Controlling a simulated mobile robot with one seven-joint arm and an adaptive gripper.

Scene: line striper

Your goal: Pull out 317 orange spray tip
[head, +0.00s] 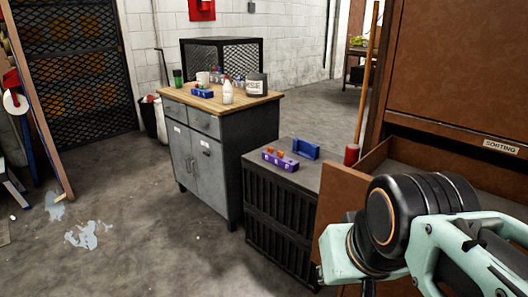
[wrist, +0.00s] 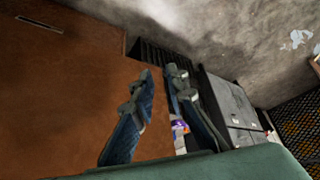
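Small orange spray tips (head: 269,150) stand in a purple block (head: 286,164) on the dark slatted crate (head: 285,215) in the head view. A small patch of purple and orange (wrist: 180,128) shows beyond my fingers in the wrist view, probably the same block. My gripper (wrist: 162,72) has two dark fingers apart, with nothing between them. It is well away from the tips. In the head view my arm fills the lower right, and I cannot make out the fingertips there.
A grey workbench (head: 205,150) holds bottles and cans.

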